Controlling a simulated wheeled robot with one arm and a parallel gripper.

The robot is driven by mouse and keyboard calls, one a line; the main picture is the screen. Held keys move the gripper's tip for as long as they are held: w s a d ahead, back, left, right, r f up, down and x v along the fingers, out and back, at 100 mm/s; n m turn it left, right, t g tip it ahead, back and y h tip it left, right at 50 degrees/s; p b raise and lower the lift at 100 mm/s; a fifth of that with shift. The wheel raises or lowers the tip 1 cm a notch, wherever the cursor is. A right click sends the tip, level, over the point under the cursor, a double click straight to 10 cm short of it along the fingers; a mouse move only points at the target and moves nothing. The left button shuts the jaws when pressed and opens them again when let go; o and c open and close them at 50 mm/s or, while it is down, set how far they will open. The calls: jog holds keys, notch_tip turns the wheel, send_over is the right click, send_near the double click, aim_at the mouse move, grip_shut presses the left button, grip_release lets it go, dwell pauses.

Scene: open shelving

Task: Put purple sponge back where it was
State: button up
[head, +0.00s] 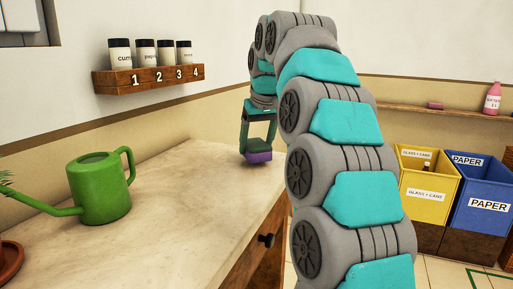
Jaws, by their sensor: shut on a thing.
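My gripper (259,144) hangs down from my arm in the middle of the head view. It is shut on the purple sponge (258,157), a small block between its fingertips. The sponge is over or at the right edge of the pale countertop (160,200). I cannot tell whether it touches the top.
A green watering can (98,190) stands on the countertop at left. A wooden rack (150,78) numbered 1 to 4 holds several jars. At right, a wall shelf (400,107) carries a pink bottle (492,98) and a small pinkish item (436,105). Yellow (425,190) and blue (484,205) bins stand below.

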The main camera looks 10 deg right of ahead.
aim_at(257, 144)
jog(key=shift+f, duration=0.55)
jog(key=shift+f, duration=0.1)
jog(key=o, duration=1.2)
jog(key=shift+c, duration=0.2)
jog(key=shift+v, duration=2.45)
jog(key=p+v, duration=0.2)
jog(key=v, duration=0.1)
jog(key=shift+w, duration=0.15)
